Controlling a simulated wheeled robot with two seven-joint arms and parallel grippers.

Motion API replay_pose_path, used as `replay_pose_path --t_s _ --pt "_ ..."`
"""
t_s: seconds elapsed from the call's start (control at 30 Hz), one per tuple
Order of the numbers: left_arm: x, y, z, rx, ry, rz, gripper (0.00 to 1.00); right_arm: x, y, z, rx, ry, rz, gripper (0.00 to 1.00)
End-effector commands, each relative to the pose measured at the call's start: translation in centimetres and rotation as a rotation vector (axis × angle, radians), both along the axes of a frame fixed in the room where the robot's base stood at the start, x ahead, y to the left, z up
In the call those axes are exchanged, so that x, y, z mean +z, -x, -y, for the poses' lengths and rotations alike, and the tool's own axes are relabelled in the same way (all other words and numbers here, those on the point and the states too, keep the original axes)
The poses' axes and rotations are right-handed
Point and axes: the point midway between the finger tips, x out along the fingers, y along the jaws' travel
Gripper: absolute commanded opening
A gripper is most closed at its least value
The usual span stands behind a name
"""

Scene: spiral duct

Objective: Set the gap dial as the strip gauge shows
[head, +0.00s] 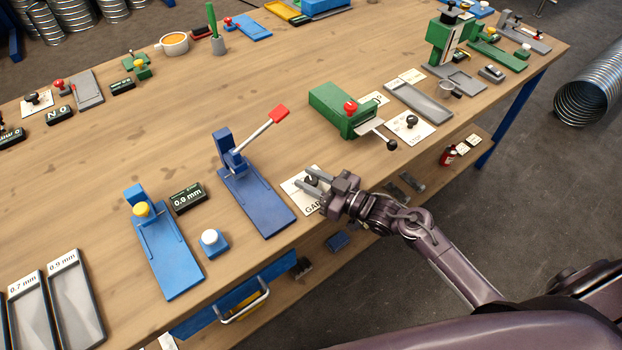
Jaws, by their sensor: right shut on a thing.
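The gap dial is a dark knob (311,182) on a white plate (307,205) with partly covered lettering, near the table's front edge. My right gripper (309,182) reaches in from the right and is shut on this knob; its fingers hide part of it and its pointer setting cannot be read. The strip gauge is a blue fixture (170,255) with a yellow knob at the left. The black display (188,197) beside it reads 0.9 mm. My left gripper is not in view.
A blue lever press (255,195) with a red handle stands just left of the dial. A green machine (345,110) stands behind it. A blue block with a white button (213,243) is near the front edge. Trays marked 0.7 mm (33,315) and 0.9 mm (77,300) lie at left.

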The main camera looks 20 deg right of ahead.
Motion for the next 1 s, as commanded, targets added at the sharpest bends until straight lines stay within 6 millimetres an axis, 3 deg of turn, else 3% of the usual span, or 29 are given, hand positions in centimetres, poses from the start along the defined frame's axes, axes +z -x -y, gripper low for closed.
replay_pose_path --t_s 0.3,0.6,0.63,0.77,1.0 --pt "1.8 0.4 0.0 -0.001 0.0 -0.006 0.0 0.2 0.1 -0.1 -0.129 -0.004 -0.003 0.09" --pt "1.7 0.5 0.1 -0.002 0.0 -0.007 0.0 0.0 0.0 0.0 -0.149 -0.001 0.001 0.09" --pt "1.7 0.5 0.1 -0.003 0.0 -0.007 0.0 0.0 0.0 0.0 -0.149 -0.001 0.001 0.33" --pt "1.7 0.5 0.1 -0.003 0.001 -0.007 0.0 0.0 0.0 0.0 -0.149 0.0 0.0 0.5" --pt "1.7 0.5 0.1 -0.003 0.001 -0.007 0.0 0.0 0.0 0.0 -0.148 0.0 0.0 0.51"
